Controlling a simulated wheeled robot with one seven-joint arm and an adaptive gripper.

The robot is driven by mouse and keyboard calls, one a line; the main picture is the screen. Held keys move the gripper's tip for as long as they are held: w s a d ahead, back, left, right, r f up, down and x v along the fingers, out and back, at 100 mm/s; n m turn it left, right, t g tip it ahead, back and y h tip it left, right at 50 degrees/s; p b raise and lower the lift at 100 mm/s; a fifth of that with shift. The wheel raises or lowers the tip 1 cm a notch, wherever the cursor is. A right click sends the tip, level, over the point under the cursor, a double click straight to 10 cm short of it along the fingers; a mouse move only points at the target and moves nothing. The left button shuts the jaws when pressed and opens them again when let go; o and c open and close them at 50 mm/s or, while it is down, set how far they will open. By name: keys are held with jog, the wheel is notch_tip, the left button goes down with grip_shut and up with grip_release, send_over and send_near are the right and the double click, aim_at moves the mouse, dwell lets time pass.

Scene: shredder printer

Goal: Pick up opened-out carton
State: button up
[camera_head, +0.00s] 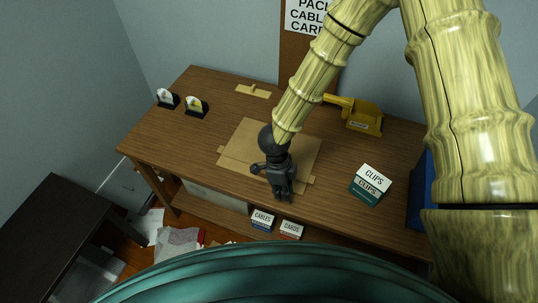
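The opened-out carton (247,137) is a flat tan cardboard sheet with small flaps, lying on the wooden table. My gripper (279,199) is dark grey and hangs over the carton's front part, with its fingers pointing toward the table's front edge. The gripper and my bamboo-patterned arm hide the middle of the carton. The fingers look small and close together, and I cannot tell whether they are apart or touching the carton.
A clips box (371,184) stands right of the carton, with a yellow tape dispenser (364,117) behind. Two small black holders (196,107) and a tan piece (253,91) sit at the back left. Cables (262,221) and cards (290,230) boxes sit below the front edge.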

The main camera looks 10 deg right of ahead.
jog(key=shift+m+t+y, duration=0.5)
jog(key=shift+t+y, duration=0.2)
jog(key=shift+t, duration=0.1)
jog(key=w+a+r, duration=0.2)
jog(key=w, duration=0.1)
jog(key=w+a+r, duration=0.2)
jog(key=w, duration=0.2)
jog(key=w+a+r, duration=0.2)
jog(key=w+a, duration=0.1)
jog(key=shift+w+r, duration=0.25)
jog(key=shift+r, duration=0.05)
jog(key=shift+w+a, duration=0.15)
notch_tip(320, 180, down, 5)
jog(key=shift+r+p, duration=0.1)
jog(key=shift+p, duration=0.35)
jog(key=shift+f+p, duration=0.9)
jog(key=shift+f, duration=1.95)
grip_shut()
